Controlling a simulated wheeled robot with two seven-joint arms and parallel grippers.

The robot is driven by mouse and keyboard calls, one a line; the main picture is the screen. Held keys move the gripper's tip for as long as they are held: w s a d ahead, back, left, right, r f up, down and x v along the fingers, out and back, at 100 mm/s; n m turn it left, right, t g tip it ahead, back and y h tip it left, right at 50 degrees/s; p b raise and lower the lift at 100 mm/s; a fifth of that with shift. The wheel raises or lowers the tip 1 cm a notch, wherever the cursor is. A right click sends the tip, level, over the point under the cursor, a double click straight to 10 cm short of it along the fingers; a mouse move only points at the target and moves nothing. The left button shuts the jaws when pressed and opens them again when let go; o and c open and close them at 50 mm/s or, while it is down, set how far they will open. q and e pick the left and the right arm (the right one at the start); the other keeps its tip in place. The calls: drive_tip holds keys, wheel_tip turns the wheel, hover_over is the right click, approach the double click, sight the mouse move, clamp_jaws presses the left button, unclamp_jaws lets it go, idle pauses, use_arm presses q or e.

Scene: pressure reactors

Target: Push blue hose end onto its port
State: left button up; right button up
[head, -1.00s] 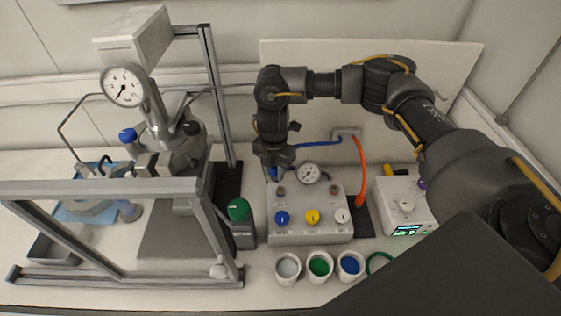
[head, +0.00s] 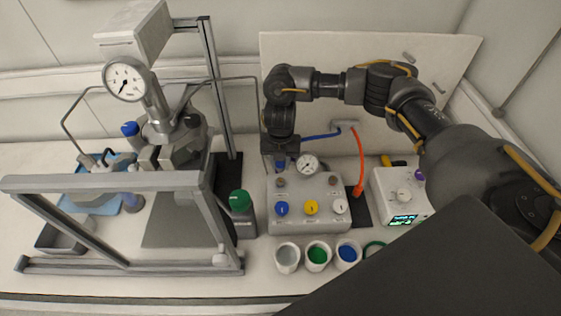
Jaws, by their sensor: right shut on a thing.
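My right gripper (head: 279,152) points down behind the left rear of the grey control box (head: 310,222). It is shut on the end of the blue hose (head: 318,136), which runs from the fitting on the back panel to the jaws. A small blue part (head: 281,165) shows just below the jaws at the box's rear edge. The jaws and the box hide the port, so I cannot tell whether the hose end touches it. An orange hose (head: 360,165) hangs from the same fitting to the right of the box. My left gripper is out of view.
The box carries a gauge (head: 308,165) and blue, yellow and white knobs. Several cups stand in front of it, including a green-filled one (head: 318,257). A green-capped bottle (head: 242,213) and the reactor frame (head: 198,210) stand left. A white instrument (head: 400,195) stands right.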

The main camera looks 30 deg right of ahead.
sight(280, 180)
drive_tip(key=shift+f+b, duration=2.5)
drive_tip(key=shift+f, duration=0.25)
drive_tip(key=shift+r+p, duration=0.1)
drive_tip(key=shift+p, duration=0.3)
drive_tip(key=shift+f+b, duration=0.45)
drive_tip(key=shift+f, duration=0.25)
drive_tip(key=o, duration=1)
drive_tip(key=shift+w+r, duration=0.1)
drive_tip(key=shift+r, duration=0.05)
wheel_tip(280, 180, up, 11)
drive_tip(key=shift+f+b, duration=0.2)
drive_tip(key=shift+b, duration=0.15)
